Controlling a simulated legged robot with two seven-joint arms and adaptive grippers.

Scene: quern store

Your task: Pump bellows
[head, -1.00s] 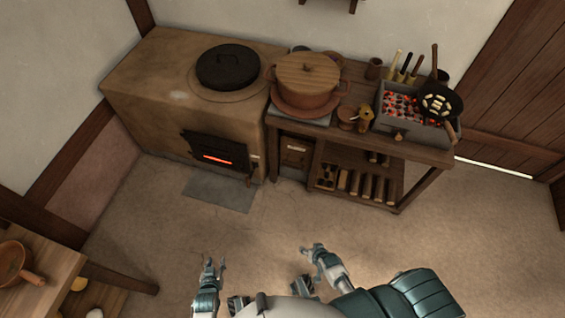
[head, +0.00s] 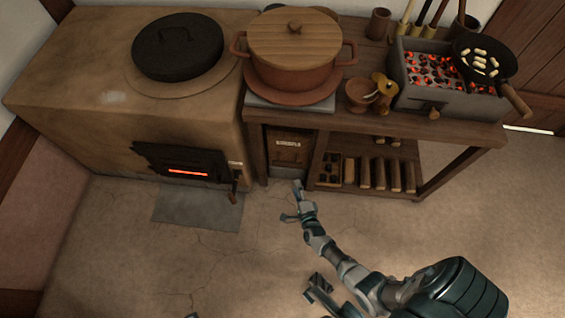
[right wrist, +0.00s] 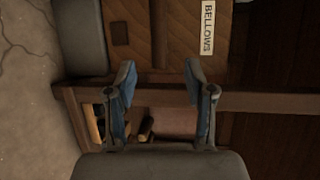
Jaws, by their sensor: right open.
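The bellows (head: 287,149) is a brown wooden box with a pale label, low under the left end of the wooden bench. A grey part shows at its lower end. In the right wrist view the bellows (right wrist: 165,38) fills the upper middle, and its label reads BELLOWS. My right gripper (head: 293,203) is open and empty, in front of and below the bellows. Its two fingers (right wrist: 162,72) are spread towards the wooden box; I cannot tell whether they touch it. Only a small tip, likely of my left gripper (head: 191,315), shows at the bottom edge.
The clay stove (head: 75,110) with a glowing firebox (head: 187,170) stands left of the bellows. The bench holds a large lidded pot (head: 295,75), a charcoal brazier (head: 445,100) and a pan (head: 485,58). Logs (head: 380,175) lie on the lower shelf. The floor in front is clear.

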